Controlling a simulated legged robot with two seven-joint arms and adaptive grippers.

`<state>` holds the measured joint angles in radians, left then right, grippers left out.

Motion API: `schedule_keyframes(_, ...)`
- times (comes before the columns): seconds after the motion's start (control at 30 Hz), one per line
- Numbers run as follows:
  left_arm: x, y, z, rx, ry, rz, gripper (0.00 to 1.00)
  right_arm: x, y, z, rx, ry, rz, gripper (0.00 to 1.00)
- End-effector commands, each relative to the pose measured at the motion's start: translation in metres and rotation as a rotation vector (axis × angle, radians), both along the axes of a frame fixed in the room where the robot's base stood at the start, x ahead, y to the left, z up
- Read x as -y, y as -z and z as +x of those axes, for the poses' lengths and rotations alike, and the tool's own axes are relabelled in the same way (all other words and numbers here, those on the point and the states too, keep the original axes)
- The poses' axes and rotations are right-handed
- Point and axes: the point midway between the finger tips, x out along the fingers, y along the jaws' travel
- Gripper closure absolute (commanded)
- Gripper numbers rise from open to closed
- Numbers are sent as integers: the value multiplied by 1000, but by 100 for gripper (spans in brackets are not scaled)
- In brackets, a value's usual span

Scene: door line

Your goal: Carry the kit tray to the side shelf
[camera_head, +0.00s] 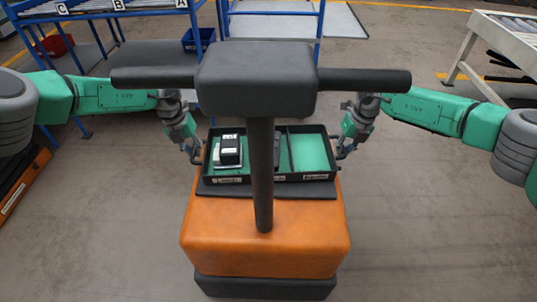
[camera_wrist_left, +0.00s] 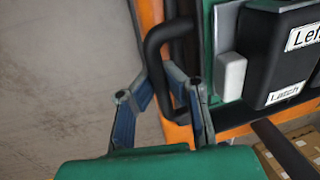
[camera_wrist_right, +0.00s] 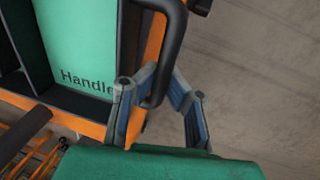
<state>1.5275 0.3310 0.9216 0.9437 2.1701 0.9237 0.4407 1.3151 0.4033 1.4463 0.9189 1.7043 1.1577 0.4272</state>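The kit tray (camera_head: 316,178) is a dark, shallow tray with green-floored compartments and a bent dark handle at each end. A black part with a white label (camera_head: 230,150) lies in its left compartment; the right compartment looks empty. My left gripper (camera_head: 194,153) has its fingers on both sides of the left handle (camera_wrist_left: 154,45), tips against it. My right gripper (camera_head: 343,148) closes likewise on the right handle (camera_wrist_right: 173,30). A dark column hides the tray's middle. The tray is over a dark pad on an orange body (camera_head: 300,235); any gap cannot be told.
A blue rack (camera_head: 228,18) with compartments marked by letters stands at the back left, with a blue bin (camera_head: 198,40) and a red bin (camera_head: 54,45). A pale roller table (camera_head: 500,40) stands at the back right.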

Motion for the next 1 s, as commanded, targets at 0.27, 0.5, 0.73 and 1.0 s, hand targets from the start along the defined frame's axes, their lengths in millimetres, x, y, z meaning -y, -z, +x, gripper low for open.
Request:
schedule_keyframes(0.27,-2,-1,1,1,-2,-2,100,-1,-1,0,0,0,-4,100)
schedule_keyframes(0.5,-2,-6,1,3,-4,-1,100,0,-5,1,2,0,-2,100)
schedule_keyframes(0.73,-2,-21,1,4,-4,-1,100,1,-21,0,3,1,-3,100)
schedule_keyframes(1.0,-2,-45,1,4,-4,-1,100,1,-45,1,3,2,-4,100)
